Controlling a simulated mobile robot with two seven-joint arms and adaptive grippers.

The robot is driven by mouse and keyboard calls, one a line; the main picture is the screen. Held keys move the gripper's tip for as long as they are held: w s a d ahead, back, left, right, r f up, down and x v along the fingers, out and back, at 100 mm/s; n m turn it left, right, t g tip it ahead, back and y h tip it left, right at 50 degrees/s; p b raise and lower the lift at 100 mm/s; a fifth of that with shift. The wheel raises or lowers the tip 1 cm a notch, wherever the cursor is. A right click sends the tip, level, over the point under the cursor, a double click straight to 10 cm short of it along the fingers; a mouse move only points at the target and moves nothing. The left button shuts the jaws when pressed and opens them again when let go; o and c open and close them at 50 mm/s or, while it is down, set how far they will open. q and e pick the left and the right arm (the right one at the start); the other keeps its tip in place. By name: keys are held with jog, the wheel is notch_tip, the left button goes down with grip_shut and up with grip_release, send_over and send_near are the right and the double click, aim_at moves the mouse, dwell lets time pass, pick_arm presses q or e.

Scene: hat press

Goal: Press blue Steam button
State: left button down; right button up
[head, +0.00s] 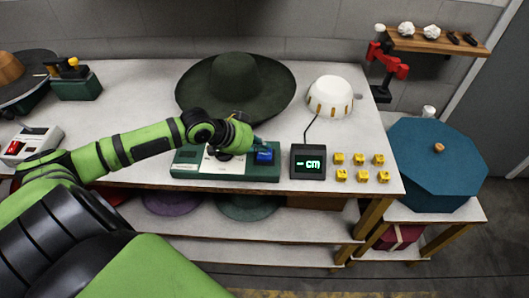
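The blue button (265,157) sits on the right part of a green control box (225,173) near the front edge of the table. My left gripper (258,145) is at the box, just above and beside the blue button. Its fingers are small and partly hidden, so I cannot tell whether they are open or shut, or whether they touch the button. My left arm covers part of the box. My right gripper is not in view.
A dark green hat (235,85) lies behind the box. A display (308,161), several yellow cubes (358,159) and a white dome (331,95) are to the right. A blue octagonal box (435,165) stands at far right. A green device (76,84) is at back left.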

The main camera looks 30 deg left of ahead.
aim_at(261, 154)
pick_arm(q)
jog(key=shift+f, duration=0.25)
jog(key=shift+f, duration=0.5)
dwell(0.8)
jog(key=shift+r+p, duration=0.9)
jog(key=shift+p, duration=0.05)
notch_tip(261, 154, up, 5)
jog(key=p, duration=0.5)
jog(key=shift+r, duration=0.1)
dwell(0.6)
